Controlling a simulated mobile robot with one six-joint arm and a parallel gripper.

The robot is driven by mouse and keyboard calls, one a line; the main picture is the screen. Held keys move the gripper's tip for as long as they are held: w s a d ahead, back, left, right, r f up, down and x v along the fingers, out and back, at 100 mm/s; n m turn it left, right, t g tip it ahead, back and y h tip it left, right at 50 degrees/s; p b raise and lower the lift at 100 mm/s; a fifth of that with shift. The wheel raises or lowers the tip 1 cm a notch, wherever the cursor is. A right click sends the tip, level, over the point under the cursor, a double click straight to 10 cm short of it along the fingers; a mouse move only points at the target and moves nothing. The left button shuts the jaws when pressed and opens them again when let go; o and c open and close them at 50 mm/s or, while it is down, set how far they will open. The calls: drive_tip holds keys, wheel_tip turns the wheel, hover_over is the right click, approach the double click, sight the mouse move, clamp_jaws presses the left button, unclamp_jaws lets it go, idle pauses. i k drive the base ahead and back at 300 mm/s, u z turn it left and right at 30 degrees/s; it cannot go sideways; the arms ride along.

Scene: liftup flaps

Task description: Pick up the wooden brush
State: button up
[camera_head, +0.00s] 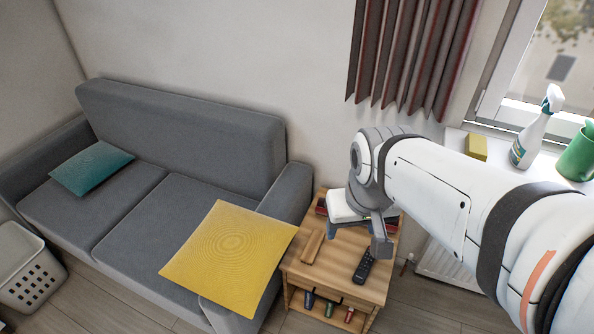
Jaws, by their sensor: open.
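The wooden brush (312,246) appears to be a brown, elongated block lying on the wooden side table (335,277), near its left edge. Its bristles cannot be made out. My gripper (358,236) is above the table, to the right of the brush and apart from it in the picture. Its fingers are spread and point down, with nothing seen between them. The arm and gripper hide part of the table's back.
A black remote (363,267) lies right of the brush. Dark red books (321,206) are partly hidden behind the gripper. A grey sofa (180,135) with a yellow cushion (229,254) stands left. A spray bottle (535,132) and green jug (579,155) are on the windowsill.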

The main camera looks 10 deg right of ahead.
sight(312, 248)
drive_tip(key=u, duration=1.3)
drive_tip(key=k, duration=0.95)
drive_tip(key=z, duration=1.15)
drive_tip(key=i, duration=1)
drive_tip(key=z, duration=0.05)
